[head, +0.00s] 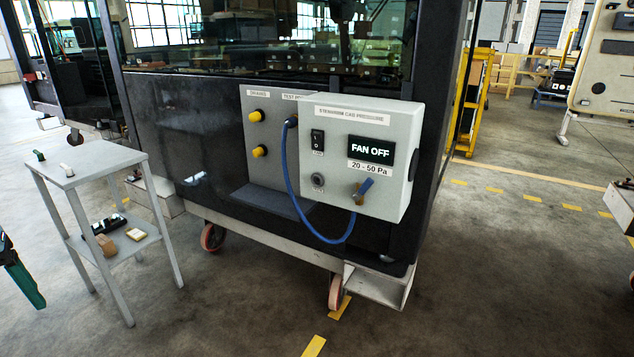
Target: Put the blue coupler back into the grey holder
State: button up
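A round dark-centred grey socket (317,180), possibly the holder, shows empty on the box front. A teal and black part at the left edge looks like my gripper (22,280), cut off by the frame and far from the hose.
The grey control box (408,170) reads "FAN OFF" and has a rocker switch (318,140). Two yellow caps (257,115) sit on the panel. A grey trolley (110,160) with small items stands left. The floor in front is clear; cab wheels (336,291) stick out below.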

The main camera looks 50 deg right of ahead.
aim_at(291, 122)
jog(key=i+j+z, duration=0.1)
jog(key=i+z, duration=0.25)
jog(key=i, duration=0.15)
jog(key=i+j+z, duration=0.75)
jog(key=i+l, duration=0.1)
jog(key=i, duration=0.05)
